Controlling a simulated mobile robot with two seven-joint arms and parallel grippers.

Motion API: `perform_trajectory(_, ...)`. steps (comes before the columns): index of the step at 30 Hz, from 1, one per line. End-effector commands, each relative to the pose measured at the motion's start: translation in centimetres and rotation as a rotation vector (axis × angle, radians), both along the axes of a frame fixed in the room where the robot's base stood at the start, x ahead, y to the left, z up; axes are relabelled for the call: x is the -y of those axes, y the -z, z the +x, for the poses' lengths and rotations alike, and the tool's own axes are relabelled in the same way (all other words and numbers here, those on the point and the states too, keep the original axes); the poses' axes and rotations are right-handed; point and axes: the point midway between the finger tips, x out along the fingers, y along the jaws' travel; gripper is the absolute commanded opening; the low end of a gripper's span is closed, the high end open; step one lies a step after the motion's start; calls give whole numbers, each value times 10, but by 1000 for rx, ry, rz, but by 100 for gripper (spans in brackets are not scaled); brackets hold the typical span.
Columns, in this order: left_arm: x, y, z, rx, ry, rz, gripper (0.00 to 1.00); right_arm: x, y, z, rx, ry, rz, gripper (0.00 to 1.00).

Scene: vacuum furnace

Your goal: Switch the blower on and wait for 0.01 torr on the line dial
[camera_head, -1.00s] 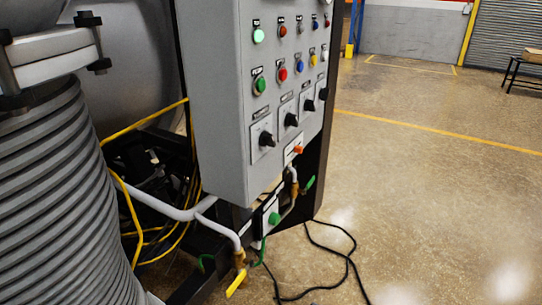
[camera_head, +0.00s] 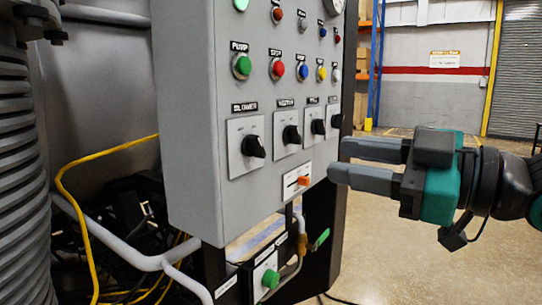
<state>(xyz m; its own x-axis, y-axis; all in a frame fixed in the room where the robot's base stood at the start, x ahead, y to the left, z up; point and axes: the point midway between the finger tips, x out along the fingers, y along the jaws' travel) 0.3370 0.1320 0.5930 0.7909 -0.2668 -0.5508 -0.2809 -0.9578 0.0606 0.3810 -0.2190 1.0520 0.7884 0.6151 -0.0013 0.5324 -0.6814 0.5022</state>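The grey control panel (camera_head: 200,130) fills the middle of the head view. The blower knob (camera_head: 253,146), black on a white plate, is the leftmost in a row of several black rotary knobs; its label reads like "BLOWER". Its pointer direction is hard to make out. A round dial (camera_head: 337,6) shows only partly at the top edge of the panel; its reading cannot be seen. My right gripper (camera_head: 335,161) comes in from the right, fingers pointing left with a gap between them, empty, near the panel's right edge. My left gripper is out of view.
A green pump button (camera_head: 242,66) and a red stop button (camera_head: 277,69) sit above the knobs. An orange switch (camera_head: 303,180) is below them. Pipes and a green-handled valve (camera_head: 321,238) lie under the panel. A ribbed hose (camera_head: 22,170) stands at left. Floor at right is open.

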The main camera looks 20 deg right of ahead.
Motion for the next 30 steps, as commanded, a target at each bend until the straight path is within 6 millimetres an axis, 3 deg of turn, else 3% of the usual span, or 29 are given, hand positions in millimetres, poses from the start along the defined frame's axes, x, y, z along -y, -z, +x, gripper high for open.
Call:
perform_trajectory(21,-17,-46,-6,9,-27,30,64,-29,-6,37,0,-2,5,37)
perform_trajectory(30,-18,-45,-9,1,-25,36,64,-48,-3,61,2,-2,7,37)
